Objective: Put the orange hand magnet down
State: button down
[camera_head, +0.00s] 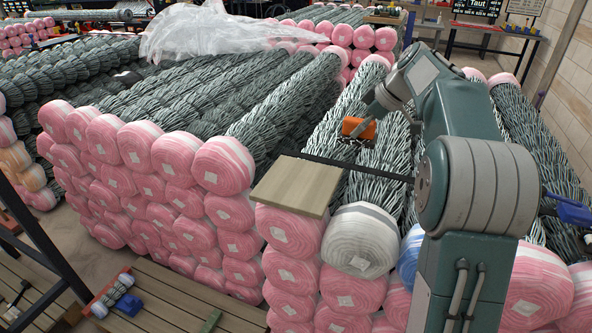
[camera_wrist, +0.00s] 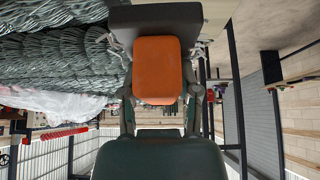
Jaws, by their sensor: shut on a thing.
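The orange hand magnet (camera_head: 359,128) is above or against the grey chainlink rolls in the middle of the head view; whether it touches them I cannot tell. My gripper (camera_head: 369,112) is at its upper right side and shut on it. In the wrist view the magnet's orange body (camera_wrist: 157,68) sits between the two fingers of my gripper (camera_wrist: 160,96). A dark block lies across the magnet's far end. In the head view my fingers are small and partly hidden.
Long chainlink rolls (camera_head: 250,85) with pink-wrapped ends are stacked on both sides. A wooden board (camera_head: 296,186) lies on the near roll ends. A dark bar (camera_head: 362,171) crosses the rolls below the magnet. Clear plastic sheeting (camera_head: 205,35) covers rolls at the back.

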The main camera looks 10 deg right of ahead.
jog(key=w+a+f, duration=0.1)
jog(key=a+f, duration=0.1)
jog(key=a, duration=0.2)
jog(key=w+a+f, duration=0.1)
jog(key=a+f, duration=0.2)
jog(key=a, duration=0.1)
jog(key=w+a+f, duration=0.1)
jog(key=a+f, duration=0.2)
jog(key=a, duration=0.1)
jog(key=shift+f, duration=0.15)
jog(key=f, duration=0.2)
jog(key=a+f, duration=0.1)
jog(key=shift+w+a+f, duration=0.15)
jog(key=shift+f, duration=0.65)
jog(key=shift+c, duration=1.6)
grip_release()
jog(key=shift+f, duration=0.1)
